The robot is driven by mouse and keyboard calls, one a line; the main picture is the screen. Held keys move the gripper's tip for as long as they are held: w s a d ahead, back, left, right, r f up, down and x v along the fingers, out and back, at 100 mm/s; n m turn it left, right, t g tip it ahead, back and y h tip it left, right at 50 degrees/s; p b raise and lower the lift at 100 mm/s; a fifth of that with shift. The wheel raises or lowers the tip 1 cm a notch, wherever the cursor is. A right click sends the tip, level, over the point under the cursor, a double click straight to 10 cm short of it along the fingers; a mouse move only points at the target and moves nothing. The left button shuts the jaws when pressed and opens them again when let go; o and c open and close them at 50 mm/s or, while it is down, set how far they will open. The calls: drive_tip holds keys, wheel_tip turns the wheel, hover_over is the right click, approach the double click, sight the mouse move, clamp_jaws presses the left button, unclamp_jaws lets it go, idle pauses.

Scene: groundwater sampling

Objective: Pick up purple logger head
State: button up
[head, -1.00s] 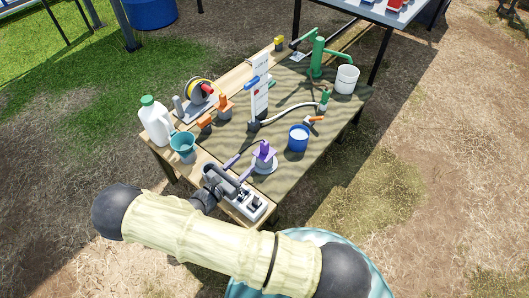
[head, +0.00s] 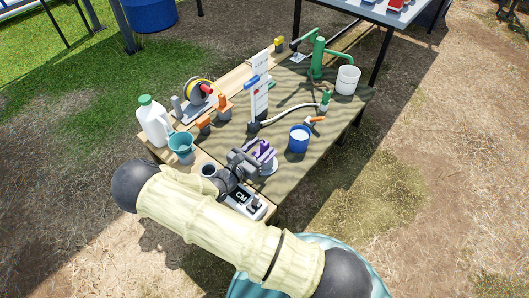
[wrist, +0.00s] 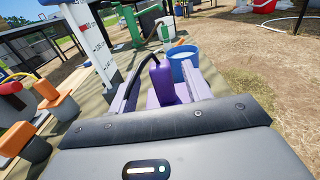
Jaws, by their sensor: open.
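The purple logger head (head: 268,152) stands on a white round base (head: 270,170) near the table's front edge. In the wrist view the logger head (wrist: 162,82) is upright, dark purple, with a black cable curving off to the left. My gripper (head: 267,155) is open, and its lavender fingers reach out on either side of the logger head. In the wrist view my gripper (wrist: 160,95) has one finger left and one right of it. Whether either finger touches it I cannot tell, and its lower part is hidden by my gripper's body.
A blue cup (head: 299,138) of pale contents stands just beyond the logger head. A white graduated board (head: 260,98) rises behind it. A grey device with a display (head: 242,196), a teal funnel (head: 181,143) and a white jug (head: 153,122) are nearby. The mat's right side is fairly clear.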

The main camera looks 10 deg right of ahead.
drive_tip(key=b+x, duration=0.1)
drive_tip(key=x, duration=0.3)
drive_tip(key=shift+d, duration=0.2)
drive_tip(key=shift+a, duration=0.1)
clamp_jaws()
